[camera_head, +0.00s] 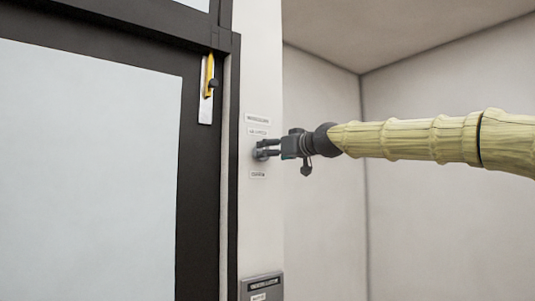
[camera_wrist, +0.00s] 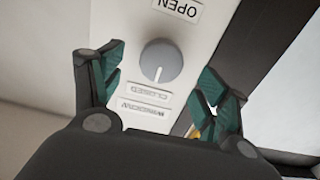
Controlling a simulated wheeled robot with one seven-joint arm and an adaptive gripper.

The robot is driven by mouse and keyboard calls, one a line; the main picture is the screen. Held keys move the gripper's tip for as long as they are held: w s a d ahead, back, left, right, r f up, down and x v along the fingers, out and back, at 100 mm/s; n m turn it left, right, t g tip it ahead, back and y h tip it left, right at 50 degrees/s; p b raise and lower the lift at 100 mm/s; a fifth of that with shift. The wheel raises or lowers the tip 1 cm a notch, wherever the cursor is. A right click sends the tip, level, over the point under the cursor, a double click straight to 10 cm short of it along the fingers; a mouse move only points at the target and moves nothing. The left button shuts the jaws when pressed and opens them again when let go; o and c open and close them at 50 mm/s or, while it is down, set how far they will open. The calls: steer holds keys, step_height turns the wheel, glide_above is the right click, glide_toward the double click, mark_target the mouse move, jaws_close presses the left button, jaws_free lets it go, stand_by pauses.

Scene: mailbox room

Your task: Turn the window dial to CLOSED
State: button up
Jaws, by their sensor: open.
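The window dial (camera_wrist: 161,62) is a round grey knob on a pale wall strip, seen upside down in the wrist view. Its white mark points down in that picture, toward the CLOSED label (camera_wrist: 150,88). The OPEN label (camera_wrist: 177,8) is on the opposite side, and the WINDOW label (camera_wrist: 145,108) lies beyond CLOSED. My gripper (camera_wrist: 162,67) is open, with its green fingers to either side of the dial and a visible gap on both sides. In the head view my gripper (camera_head: 263,149) is at the wall strip and largely hides the dial.
A dark-framed window (camera_head: 90,160) stands left of the strip, with a yellow-handled latch (camera_head: 208,80) on its frame. A grey panel (camera_head: 261,287) is on the strip below the dial. The space right of the strip is open back to bare walls.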

steer(key=v, duration=0.7)
steer(key=shift+s, duration=0.15)
steer(key=shift+d, duration=0.15)
